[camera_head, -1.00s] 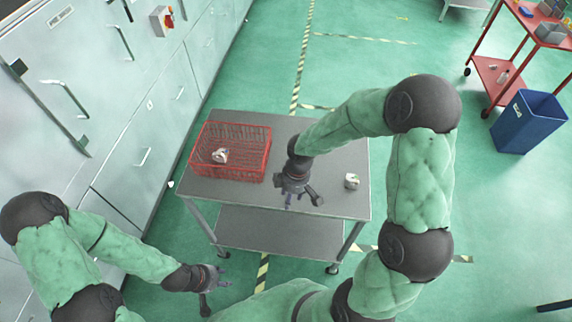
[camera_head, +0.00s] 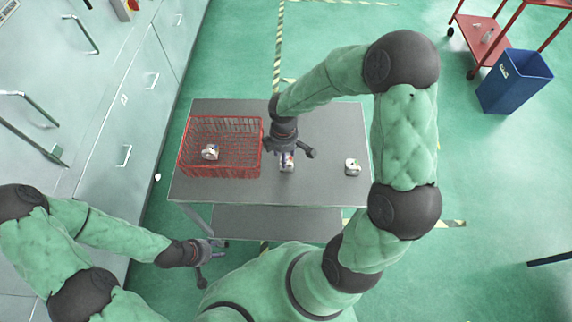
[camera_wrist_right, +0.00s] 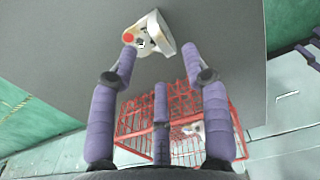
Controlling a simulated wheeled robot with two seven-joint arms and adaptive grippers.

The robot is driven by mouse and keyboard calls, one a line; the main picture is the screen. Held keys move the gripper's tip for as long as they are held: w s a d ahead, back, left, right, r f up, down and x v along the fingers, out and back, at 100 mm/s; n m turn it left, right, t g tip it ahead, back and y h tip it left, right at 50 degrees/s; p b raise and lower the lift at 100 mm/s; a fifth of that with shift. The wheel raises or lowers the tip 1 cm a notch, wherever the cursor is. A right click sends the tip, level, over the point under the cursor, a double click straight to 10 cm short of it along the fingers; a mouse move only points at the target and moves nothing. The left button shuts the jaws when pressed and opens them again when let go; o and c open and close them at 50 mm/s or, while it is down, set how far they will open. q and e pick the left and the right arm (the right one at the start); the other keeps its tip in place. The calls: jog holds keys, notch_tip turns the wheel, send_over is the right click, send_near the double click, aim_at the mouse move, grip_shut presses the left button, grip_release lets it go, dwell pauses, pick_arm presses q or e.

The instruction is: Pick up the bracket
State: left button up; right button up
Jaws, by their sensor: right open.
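A small whitish metal casting, the bracket (camera_head: 287,163), lies on the grey table beside my right gripper (camera_head: 291,149). In the right wrist view the bracket (camera_wrist_right: 152,36) shows a red spot and a dark hole, just beyond the fingertips. My right gripper (camera_wrist_right: 158,58) is open, its fingers spread and apart from the bracket, nothing between them. A similar casting (camera_head: 352,167) lies on the table to the right. Another casting (camera_head: 210,151) sits in the red basket. My left gripper (camera_head: 210,262) is open and empty, low at the left, off the table's front edge.
The red wire basket (camera_head: 262,160) stands on the left of the table (camera_head: 325,190); it also shows in the wrist view (camera_wrist_right: 240,128). Grey cabinets line the left. A blue bin (camera_head: 515,82) and red cart (camera_head: 477,40) stand at the back right. The table's front right is clear.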

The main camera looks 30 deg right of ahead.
aim_at(289, 168)
notch_tip(289, 168, down, 5)
jog(key=shift+s+f+b, duration=0.1)
jog(key=shift+s+b, duration=0.05)
jog(key=shift+b, duration=0.65)
grip_shut()
